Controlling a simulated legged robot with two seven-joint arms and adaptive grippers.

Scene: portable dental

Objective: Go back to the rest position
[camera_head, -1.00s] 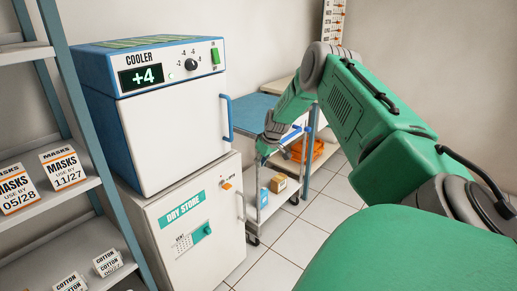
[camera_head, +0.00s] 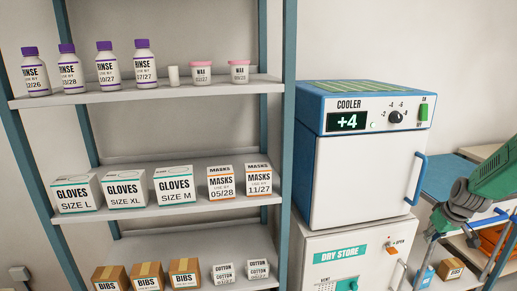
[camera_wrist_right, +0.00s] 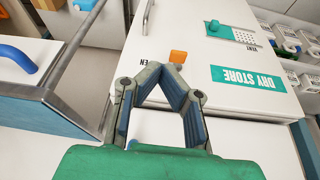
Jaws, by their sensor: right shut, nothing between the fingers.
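My right gripper (camera_head: 440,222) shows at the right edge of the head view, in front of the blue-topped cart and to the right of the cooler. In the right wrist view my right gripper (camera_wrist_right: 168,70) has its fingertips together with nothing between them. It is in front of the white dry store door and appears apart from it. My left gripper is in neither view.
The white and blue cooler (camera_head: 365,180) reads +4 and its door is shut. It stands on the dry store (camera_head: 325,275). A shelf unit (camera_head: 150,92) with bottles and boxes stands to the left. The cart (camera_head: 450,180) is at the right.

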